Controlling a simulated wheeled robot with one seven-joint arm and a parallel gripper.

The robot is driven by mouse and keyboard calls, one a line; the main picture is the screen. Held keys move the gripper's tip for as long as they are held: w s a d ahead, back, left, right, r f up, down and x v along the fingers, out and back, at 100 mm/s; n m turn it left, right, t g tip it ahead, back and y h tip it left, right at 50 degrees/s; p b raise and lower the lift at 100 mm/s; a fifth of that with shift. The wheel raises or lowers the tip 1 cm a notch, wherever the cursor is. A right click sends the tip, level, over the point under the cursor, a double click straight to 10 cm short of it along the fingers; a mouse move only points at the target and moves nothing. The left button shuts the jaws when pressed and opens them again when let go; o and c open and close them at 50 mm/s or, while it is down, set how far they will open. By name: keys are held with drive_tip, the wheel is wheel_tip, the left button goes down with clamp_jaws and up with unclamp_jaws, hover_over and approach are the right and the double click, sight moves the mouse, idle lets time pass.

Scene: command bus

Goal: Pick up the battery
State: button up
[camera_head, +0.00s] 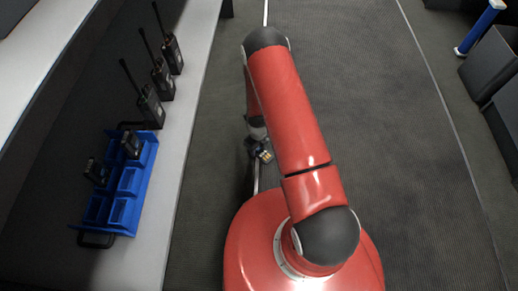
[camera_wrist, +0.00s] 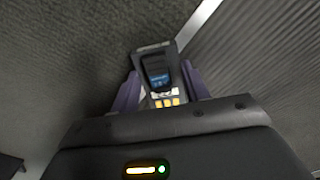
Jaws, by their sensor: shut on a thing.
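The battery (camera_wrist: 157,72) is a small dark block with a blue-lit label and yellow contacts. In the wrist view it sits between the two purple-grey fingers of my gripper (camera_wrist: 160,90), which are shut on its sides. In the head view my gripper (camera_head: 256,146) is beside my red arm, over the floor right of the counter. The battery's yellow contacts (camera_head: 265,155) show there, and the arm hides part of the gripper.
A blue divided tray (camera_head: 123,212) with black handles lies on the white counter (camera_head: 185,120); two dark blocks (camera_head: 131,145) (camera_head: 97,172) stand in it. Several black radios (camera_head: 151,105) with antennas stand behind it. Grey seats (camera_head: 492,65) are at right. The aisle floor (camera_head: 400,150) is clear.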

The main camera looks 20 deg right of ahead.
wheel_tip(320, 180, up, 20)
drive_tip(key=p, duration=0.3)
drive_tip(key=shift+f, duration=0.1)
idle(0.7)
